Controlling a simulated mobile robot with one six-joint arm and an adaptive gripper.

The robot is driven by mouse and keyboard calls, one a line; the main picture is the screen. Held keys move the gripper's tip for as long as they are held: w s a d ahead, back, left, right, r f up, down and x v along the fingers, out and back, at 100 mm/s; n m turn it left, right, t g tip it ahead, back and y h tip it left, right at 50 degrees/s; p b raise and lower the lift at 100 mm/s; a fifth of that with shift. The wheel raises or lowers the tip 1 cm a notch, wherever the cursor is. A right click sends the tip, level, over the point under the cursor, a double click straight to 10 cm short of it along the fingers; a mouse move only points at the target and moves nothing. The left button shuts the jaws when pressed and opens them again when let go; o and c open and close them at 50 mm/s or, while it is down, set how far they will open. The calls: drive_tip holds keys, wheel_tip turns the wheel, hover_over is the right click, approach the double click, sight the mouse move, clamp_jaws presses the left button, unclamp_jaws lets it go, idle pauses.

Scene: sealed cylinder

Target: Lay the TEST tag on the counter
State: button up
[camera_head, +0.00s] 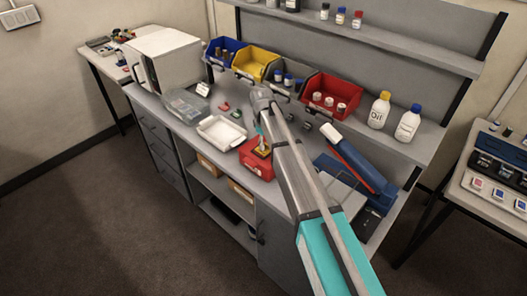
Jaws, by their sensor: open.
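My arm reaches over the grey counter (185,128), and my gripper (262,149) is at its end, just above or at a red box (257,165). The gripper is small here and partly hidden by my arm; its jaws look apart, with something yellow at the tips that I cannot make out. I cannot read the word TEST anywhere, so I cannot tell which thing is the tag. A small red piece (225,106) and a small green piece (237,113) lie on the counter behind the white tray. A white card (202,89) stands farther back.
The white tray (221,133) is left of the red box, with a clear container (185,105) beyond it. Blue, yellow and red bins (333,95) line the back. A blue device (358,160) stands right of my arm. White bottles (379,110) stand at the back right.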

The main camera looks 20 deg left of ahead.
idle(0.4)
clamp_jaws()
drive_tip(key=shift+r, duration=0.15)
wheel_tip(320, 180, up, 3)
drive_tip(key=p, duration=0.3)
drive_tip(key=shift+f, duration=0.2)
drive_tip(key=s+d+r+p, duration=0.7)
drive_tip(key=s+r+p, duration=0.3)
drive_tip(key=s, duration=0.2)
drive_tip(key=shift+d, duration=0.15)
idle(0.6)
